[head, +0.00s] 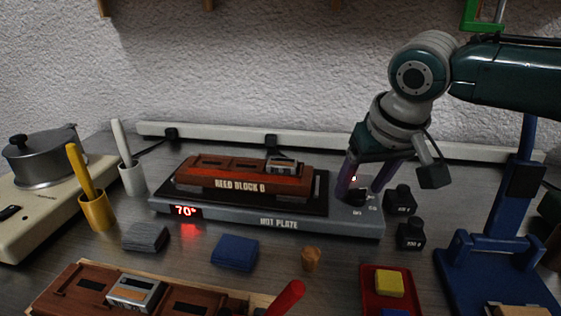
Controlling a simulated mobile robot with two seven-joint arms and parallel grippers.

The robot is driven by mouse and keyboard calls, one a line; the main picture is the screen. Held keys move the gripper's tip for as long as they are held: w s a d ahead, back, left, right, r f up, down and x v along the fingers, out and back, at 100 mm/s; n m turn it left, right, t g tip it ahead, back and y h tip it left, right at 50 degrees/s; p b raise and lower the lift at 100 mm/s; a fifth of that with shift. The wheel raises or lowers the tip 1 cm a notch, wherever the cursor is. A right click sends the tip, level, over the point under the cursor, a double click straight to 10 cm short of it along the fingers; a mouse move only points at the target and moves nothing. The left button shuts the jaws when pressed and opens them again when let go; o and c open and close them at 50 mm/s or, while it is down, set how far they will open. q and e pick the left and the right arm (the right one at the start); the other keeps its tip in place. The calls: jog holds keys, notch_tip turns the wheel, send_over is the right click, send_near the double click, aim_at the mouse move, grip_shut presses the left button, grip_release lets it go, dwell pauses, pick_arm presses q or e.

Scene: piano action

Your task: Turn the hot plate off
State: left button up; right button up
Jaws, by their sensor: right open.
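The hot plate (278,223) is a grey slab with a black heating surface in the middle of the table. Its red display reads 70°. A brown wooden block labelled "REED BLOCK B" (235,178) lies on it. My right gripper (366,190) points down over the hot plate's right end, its two purple-grey fingers apart around a dark knob (356,196) with a small light above it. I cannot tell whether the fingers touch the knob. My left gripper is not in view.
Two small black weights (410,236) stand just right of the hot plate. A blue stand (500,255) is farther right. A blue block (235,252), grey block (146,237) and cork (311,258) lie in front. Yellow (97,210) and white cups stand left, near a pot (42,158).

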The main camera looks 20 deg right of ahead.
jog(key=shift+w+f, duration=0.15)
jog(key=shift+f, duration=0.15)
jog(key=shift+d, duration=0.1)
jog(key=shift+c, duration=0.3)
grip_shut()
